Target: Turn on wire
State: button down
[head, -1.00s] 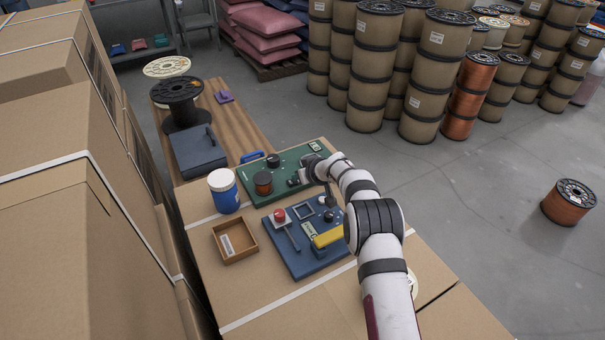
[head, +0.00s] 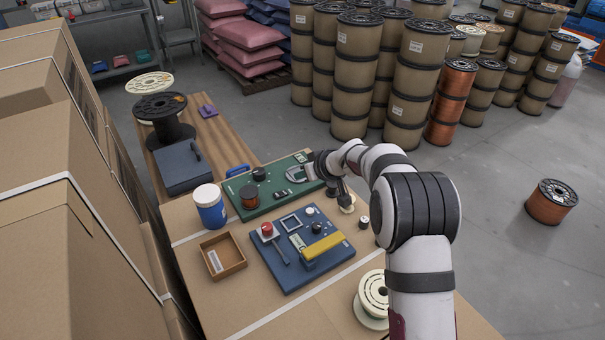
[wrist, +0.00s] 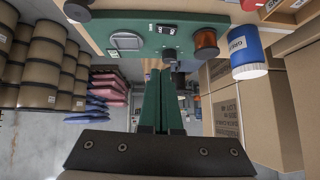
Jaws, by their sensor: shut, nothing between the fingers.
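A green panel (head: 275,205) lies on the cardboard-topped surface in the head view. It carries a small copper-wire spool (head: 249,195), a black knob (head: 258,174) and a small dark switch block (head: 290,192). Contact cannot be told.
A blue jar (head: 210,208) and brown tray (head: 235,267) stand left. A cream spool (head: 373,297) sits right. Tall cartons (head: 35,230) wall the left side.

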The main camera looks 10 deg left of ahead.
jog(key=s+a, duration=0.1)
send_over(276, 194)
jog(key=d, duration=0.2)
jog(key=shift+g, duration=0.3)
jog(key=f, duration=0.7)
jog(key=shift+s+d+f, duration=0.1)
jog(key=shift+s+f, duration=0.1)
jog(key=shift+s, duration=0.2)
jog(key=shift+s+f+y, duration=0.2)
jog(key=shift+f+y, duration=0.1)
jog(key=shift+f, duration=1.4)
jog(key=shift+s+a+f, duration=0.15)
jog(key=shift+a+f, duration=0.1)
jog(key=shift+f, duration=0.05)
jog(key=shift+d, duration=0.1)
